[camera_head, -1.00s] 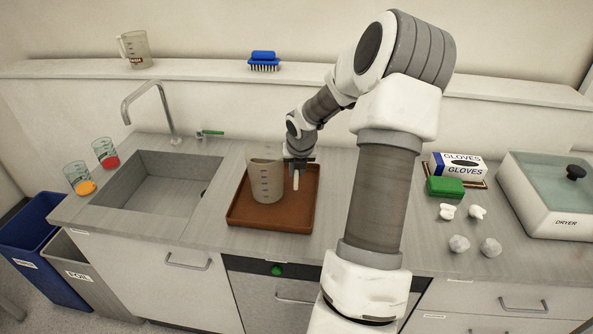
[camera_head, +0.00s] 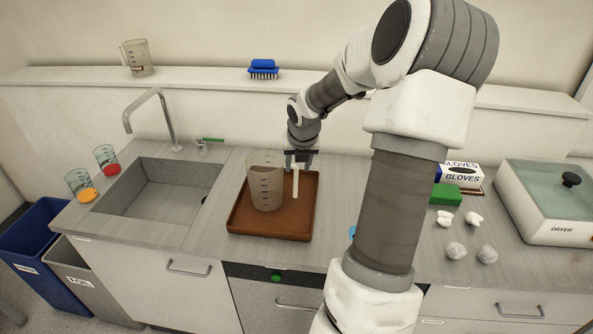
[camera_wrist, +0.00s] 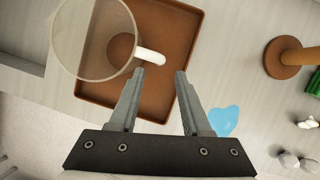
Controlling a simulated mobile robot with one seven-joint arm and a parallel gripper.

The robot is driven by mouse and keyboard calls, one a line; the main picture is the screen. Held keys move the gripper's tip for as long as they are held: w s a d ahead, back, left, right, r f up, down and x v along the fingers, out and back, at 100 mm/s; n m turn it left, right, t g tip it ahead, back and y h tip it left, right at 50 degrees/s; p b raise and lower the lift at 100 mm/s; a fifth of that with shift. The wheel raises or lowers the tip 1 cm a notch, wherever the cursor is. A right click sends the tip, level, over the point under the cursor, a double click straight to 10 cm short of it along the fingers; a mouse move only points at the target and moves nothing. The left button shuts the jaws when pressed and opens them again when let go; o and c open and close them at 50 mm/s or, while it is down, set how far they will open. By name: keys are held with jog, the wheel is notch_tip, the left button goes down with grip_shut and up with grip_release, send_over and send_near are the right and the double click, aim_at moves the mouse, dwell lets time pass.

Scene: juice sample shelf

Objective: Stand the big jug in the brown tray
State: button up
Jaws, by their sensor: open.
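The big jug (camera_head: 264,183), clear grey with measuring marks, stands upright in the brown tray (camera_head: 245,221) on the counter. In the wrist view I look down on the jug (camera_wrist: 85,40), with its white handle (camera_wrist: 149,56) pointing toward my gripper. The tray (camera_wrist: 185,70) shows beneath it. My gripper (camera_wrist: 158,74) is open and empty, its fingertips just short of the handle's end. In the head view my gripper (camera_head: 300,160) is above the tray at the jug's right, beside the upright handle (camera_head: 295,184).
A sink (camera_head: 160,190) lies left of the tray, with two beakers of orange (camera_head: 82,187) and red (camera_head: 107,160) juice beyond it. A blue patch (camera_wrist: 224,121) lies right of the tray. A second jug (camera_head: 137,58) and a blue brush (camera_head: 263,68) are on the back shelf.

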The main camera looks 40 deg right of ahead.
jog(key=v, duration=0.4)
jog(key=shift+p, duration=0.4)
